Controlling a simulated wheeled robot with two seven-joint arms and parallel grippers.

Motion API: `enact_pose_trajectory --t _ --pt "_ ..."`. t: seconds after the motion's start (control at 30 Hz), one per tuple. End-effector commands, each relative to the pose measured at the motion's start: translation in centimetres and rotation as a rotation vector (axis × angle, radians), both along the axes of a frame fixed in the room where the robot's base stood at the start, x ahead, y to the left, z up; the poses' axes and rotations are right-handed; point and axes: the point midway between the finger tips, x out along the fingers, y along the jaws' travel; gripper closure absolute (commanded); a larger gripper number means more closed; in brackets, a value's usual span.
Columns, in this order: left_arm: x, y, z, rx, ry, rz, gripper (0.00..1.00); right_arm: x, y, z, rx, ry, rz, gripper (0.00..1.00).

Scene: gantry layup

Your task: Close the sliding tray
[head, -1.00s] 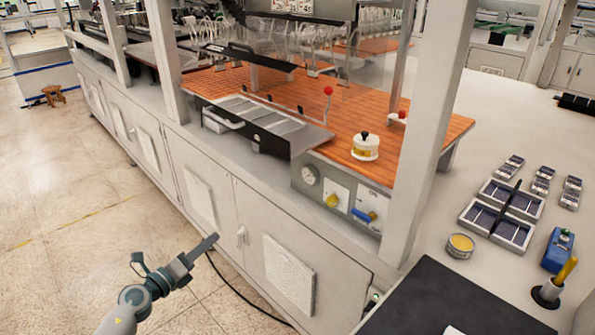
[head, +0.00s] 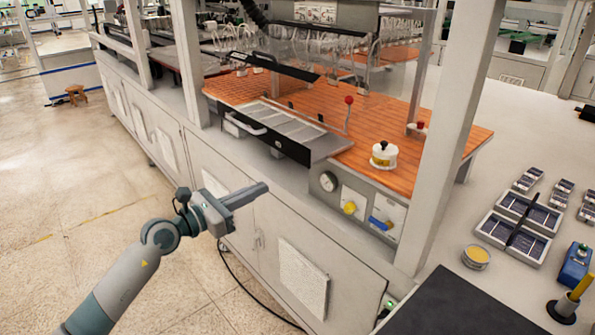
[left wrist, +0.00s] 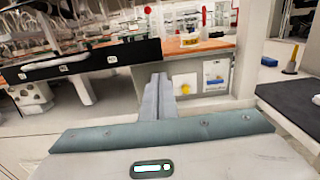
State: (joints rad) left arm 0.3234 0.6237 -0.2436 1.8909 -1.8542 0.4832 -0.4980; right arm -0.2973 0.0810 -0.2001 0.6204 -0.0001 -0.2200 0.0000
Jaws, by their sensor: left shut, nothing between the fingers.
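The sliding tray (head: 285,122) juts out from the front of the orange-topped machine in the head view. It has a dark front face and a pale handle (head: 245,125) at its left part. In the left wrist view the tray's dark front (left wrist: 85,62) spans the upper left, with the pale handle (left wrist: 32,97) below it. My left gripper (head: 262,188) is shut and empty. In the head view it is in front of the cabinet, lower than the tray and apart from it. Its fingers (left wrist: 157,90) point towards the machine in the left wrist view. My right gripper is not in view.
A control panel with a yellow knob (head: 349,208) and a blue valve (head: 380,223) is right of the tray. A white frame post (head: 445,140) rises beside it. A red-knobbed lever (head: 348,101) stands behind the tray. The floor (head: 90,190) at left is clear.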

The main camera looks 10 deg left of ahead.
Motion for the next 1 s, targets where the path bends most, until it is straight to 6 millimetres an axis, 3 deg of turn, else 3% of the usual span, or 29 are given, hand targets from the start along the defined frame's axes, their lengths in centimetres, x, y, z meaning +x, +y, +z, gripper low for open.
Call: enact_pose_trajectory --t 0.27,0.7,1.0 --pt "2.5 -2.0 0.4 -0.004 -0.001 0.0 1.0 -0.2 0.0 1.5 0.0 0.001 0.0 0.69" --pt "8.5 -6.6 0.3 -0.003 0.001 0.0 1.0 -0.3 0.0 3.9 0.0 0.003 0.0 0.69" --pt "10.5 -8.2 0.1 -0.002 0.001 -0.001 1.0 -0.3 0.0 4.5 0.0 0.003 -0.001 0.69"
